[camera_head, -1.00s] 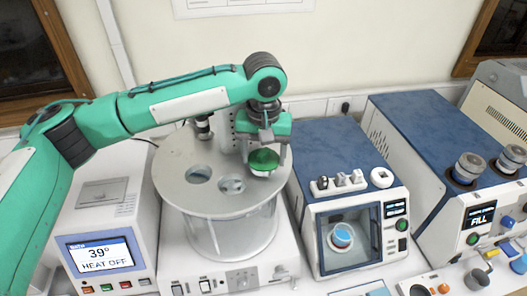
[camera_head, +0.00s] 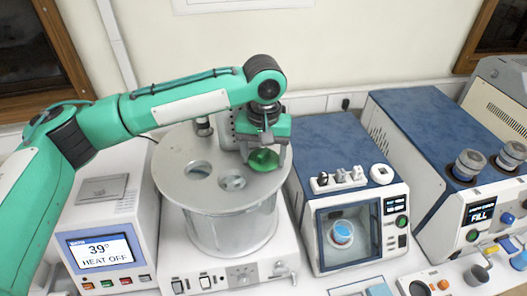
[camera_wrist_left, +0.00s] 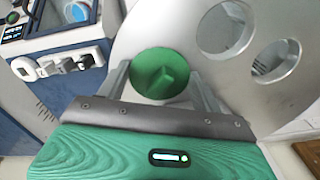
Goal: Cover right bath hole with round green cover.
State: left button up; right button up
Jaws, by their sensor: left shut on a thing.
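The round green cover (camera_head: 264,161) has a raised grip in its middle. My left gripper (camera_wrist_left: 163,88) is shut on this green cover (camera_wrist_left: 160,66), which lies between its two fingers. The cover is at the right part of the bath's round grey top (camera_head: 205,206), over or very close to the right hole. That hole is mostly hidden, and I cannot tell whether the cover touches the top. Two open holes, the left one (camera_head: 198,170) and the middle one (camera_head: 232,182), show to its left. My right gripper is not in view.
A blue and white device with a window (camera_head: 345,190) stands close to the right of the bath. A white unit with a "HEAT OFF" display (camera_head: 100,251) stands to the left. The wall is close behind. A larger blue machine (camera_head: 430,150) is further right.

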aim_at(264, 153)
pick_arm(q)
jog(key=shift+f, duration=0.1)
jog(key=o, duration=0.7)
jog(key=shift+r+p, duration=0.7)
jog(key=shift+r, duration=4.85)
